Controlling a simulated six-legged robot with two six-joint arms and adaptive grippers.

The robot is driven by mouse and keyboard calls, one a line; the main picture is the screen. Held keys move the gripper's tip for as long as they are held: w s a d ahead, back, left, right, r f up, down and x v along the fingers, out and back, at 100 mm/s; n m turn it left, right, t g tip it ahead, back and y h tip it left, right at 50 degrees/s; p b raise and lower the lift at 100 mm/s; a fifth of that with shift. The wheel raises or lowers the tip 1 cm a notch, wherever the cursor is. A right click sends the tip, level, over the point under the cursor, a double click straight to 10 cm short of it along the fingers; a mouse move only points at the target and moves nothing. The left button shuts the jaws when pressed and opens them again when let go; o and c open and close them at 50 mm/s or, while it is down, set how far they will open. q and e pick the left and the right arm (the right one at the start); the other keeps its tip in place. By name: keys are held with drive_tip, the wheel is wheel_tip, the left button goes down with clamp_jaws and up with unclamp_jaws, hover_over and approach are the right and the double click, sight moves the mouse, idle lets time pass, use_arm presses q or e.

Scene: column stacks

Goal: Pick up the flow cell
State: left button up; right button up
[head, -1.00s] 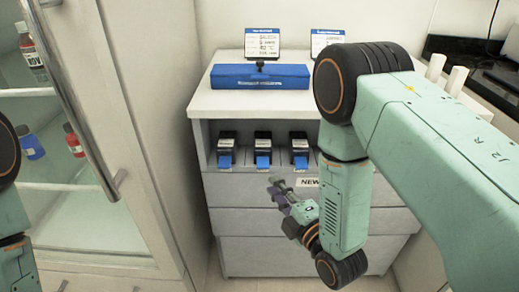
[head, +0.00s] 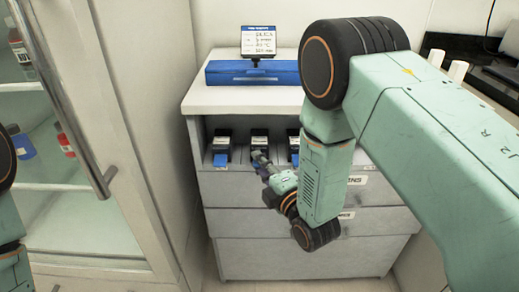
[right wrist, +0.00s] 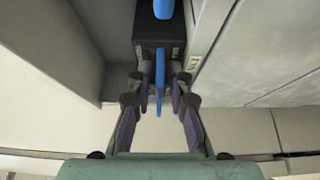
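Flow cells, black boxes with blue tabs, stand in a row in the cabinet's open shelf: a left one (head: 221,146), a middle one (head: 259,137) and a right one (head: 293,142). My right gripper (head: 259,159) is at the front of the middle one and covers its lower part. In the right wrist view, a black flow cell (right wrist: 152,38) is straight ahead, with its blue tab (right wrist: 159,88) between the fingers of my right gripper (right wrist: 161,78). The fingers are open, with a gap on each side of the tab. My left gripper is out of view.
A blue case (head: 240,72) and a label stand (head: 258,41) are on the cabinet top (head: 215,97). A glass-door fridge with bottles (head: 22,146) is at left. In the right wrist view, a shelf wall (right wrist: 68,50) is close on the left.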

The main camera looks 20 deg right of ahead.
drive_tip(key=shift+c, duration=0.3)
clamp_jaws()
drive_tip(key=shift+r, duration=0.2)
idle(0.5)
